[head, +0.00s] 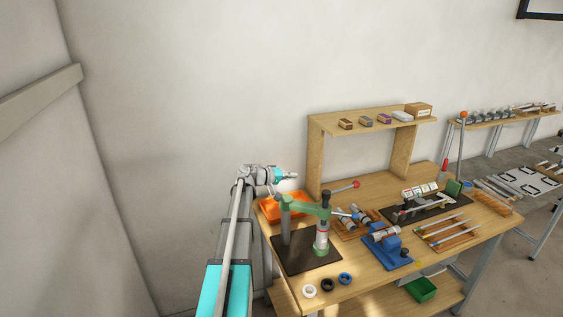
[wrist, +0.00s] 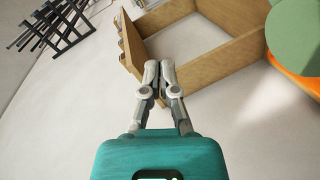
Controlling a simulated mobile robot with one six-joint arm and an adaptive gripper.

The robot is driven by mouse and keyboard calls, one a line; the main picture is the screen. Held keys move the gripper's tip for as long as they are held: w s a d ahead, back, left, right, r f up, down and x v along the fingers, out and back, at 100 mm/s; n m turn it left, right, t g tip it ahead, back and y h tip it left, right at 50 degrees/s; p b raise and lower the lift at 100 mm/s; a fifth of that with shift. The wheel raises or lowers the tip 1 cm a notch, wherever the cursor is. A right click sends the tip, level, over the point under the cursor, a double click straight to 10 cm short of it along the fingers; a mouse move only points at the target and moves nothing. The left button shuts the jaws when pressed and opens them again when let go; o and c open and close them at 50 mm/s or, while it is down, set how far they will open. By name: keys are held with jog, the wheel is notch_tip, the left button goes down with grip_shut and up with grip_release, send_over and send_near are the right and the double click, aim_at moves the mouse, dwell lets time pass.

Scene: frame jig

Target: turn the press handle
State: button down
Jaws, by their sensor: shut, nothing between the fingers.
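The green press (head: 308,207) stands on a dark plate (head: 295,262) at the near left of the wooden bench. My gripper (head: 293,176) is above the orange tray, behind and left of the press, apart from the handle. In the wrist view my gripper (wrist: 160,68) has its fingers together with nothing between them. A green part of the press (wrist: 292,35) fills the upper right there; the handle is not visible in that view.
The orange tray (head: 270,208) lies behind the press. A wooden shelf (head: 316,160) with small boxes stands at the bench's back. A blue fixture (head: 388,252), a part holder (head: 348,226) and several rings sit nearby.

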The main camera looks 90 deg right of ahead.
jog(key=w+a+r+m+t+y+p, duration=0.2)
jog(key=w+r+m+t+p, duration=0.2)
jog(key=m+p, duration=0.9)
jog(key=shift+r+m+t+y+p, duration=0.4)
jog(key=shift+r+m+t, duration=0.25)
jog(key=shift+r, duration=0.2)
jog(key=shift+w, duration=0.1)
dwell(0.3)
dwell(0.4)
